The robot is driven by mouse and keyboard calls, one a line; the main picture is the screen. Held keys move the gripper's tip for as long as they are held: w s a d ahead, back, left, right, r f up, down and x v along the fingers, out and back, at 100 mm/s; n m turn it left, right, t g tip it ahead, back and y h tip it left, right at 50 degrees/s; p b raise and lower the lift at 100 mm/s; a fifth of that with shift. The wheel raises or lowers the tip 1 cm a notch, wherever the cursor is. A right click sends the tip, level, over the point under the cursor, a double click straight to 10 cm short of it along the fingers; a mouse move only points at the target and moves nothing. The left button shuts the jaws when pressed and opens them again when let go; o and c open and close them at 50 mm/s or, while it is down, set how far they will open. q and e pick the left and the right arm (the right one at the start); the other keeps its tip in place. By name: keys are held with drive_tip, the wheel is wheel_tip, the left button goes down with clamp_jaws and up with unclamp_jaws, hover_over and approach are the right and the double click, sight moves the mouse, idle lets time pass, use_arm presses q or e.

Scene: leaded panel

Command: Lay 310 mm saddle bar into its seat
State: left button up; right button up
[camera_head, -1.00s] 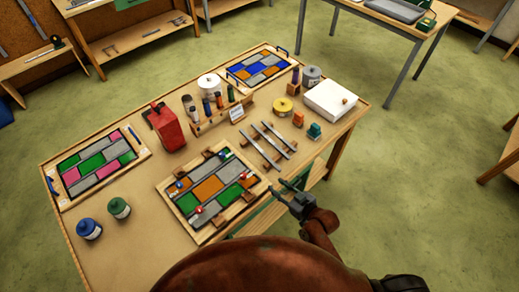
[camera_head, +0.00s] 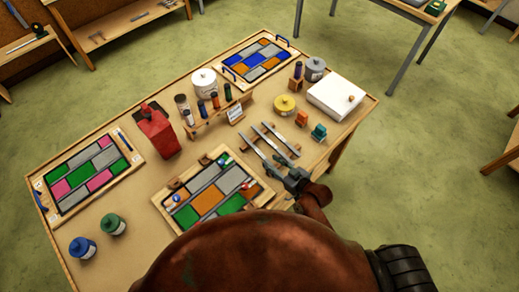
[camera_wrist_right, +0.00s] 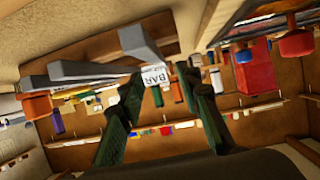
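Three grey saddle bars lie side by side on a wooden rack in the head view: a left one (camera_head: 258,155), a middle one (camera_head: 274,144) and a right one (camera_head: 283,138). I cannot tell which is 310 mm. The leaded panel (camera_head: 207,199) lies in a wooden frame to their left; the seat cannot be made out. My right gripper (camera_head: 291,179) is at the near ends of the bars. In the right wrist view its green fingers (camera_wrist_right: 160,100) are apart, with nothing held between them. Grey bars (camera_wrist_right: 95,70) pass above the fingers there. My left gripper is not in view.
A rack of bottles (camera_head: 213,115) and a red can (camera_head: 158,132) stand behind the panel. A white label (camera_wrist_right: 155,76) reads BAR.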

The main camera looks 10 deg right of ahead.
sight(260, 153)
drive_tip(key=x, duration=0.6)
drive_tip(key=shift+w+a+p, duration=0.1)
drive_tip(key=shift+w+p, duration=0.25)
drive_tip(key=shift+p, duration=0.05)
drive_tip(key=shift+r, duration=0.1)
clamp_jaws()
drive_tip(key=shift+r, duration=0.1)
idle(0.4)
